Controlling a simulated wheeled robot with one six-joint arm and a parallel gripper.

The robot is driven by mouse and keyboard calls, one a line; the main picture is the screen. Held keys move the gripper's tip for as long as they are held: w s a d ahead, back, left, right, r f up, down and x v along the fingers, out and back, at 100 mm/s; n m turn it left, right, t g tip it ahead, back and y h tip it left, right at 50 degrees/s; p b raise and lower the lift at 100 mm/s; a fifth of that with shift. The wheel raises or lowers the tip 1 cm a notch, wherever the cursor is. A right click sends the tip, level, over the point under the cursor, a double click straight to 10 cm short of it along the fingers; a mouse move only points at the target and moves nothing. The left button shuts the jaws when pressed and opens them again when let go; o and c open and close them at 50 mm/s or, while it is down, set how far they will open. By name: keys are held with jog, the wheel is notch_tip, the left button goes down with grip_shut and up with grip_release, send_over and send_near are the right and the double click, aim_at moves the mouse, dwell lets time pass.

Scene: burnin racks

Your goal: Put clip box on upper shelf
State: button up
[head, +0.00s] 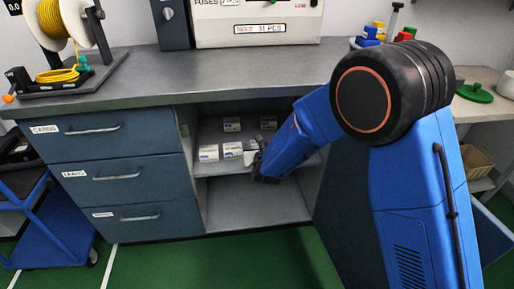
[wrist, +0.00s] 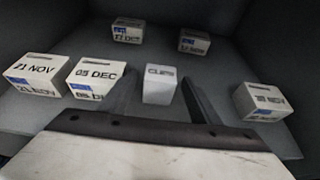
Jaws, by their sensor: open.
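The clip box is a small white box labelled CLIPS (wrist: 160,85) in the wrist view. It stands on the upper shelf (wrist: 55,112) of the open cabinet, in the front row, to the right of the box marked 05 DEC (wrist: 93,78). My gripper (wrist: 158,88) is open, with one finger on each side of the clip box; I cannot tell whether they touch it. In the head view my gripper (head: 262,166) reaches into the upper compartment and its fingers are mostly hidden.
Other white boxes share the shelf: 21 NOV (wrist: 35,73) at left, two at the back (wrist: 128,31) and (wrist: 194,42), and one at right (wrist: 262,101). The lower shelf (head: 255,204) is empty. Drawers (head: 122,173) stand left of the opening; the worktop (head: 215,75) lies above.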

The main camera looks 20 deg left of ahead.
jog(key=v, duration=1.1)
jog(key=shift+s, duration=0.2)
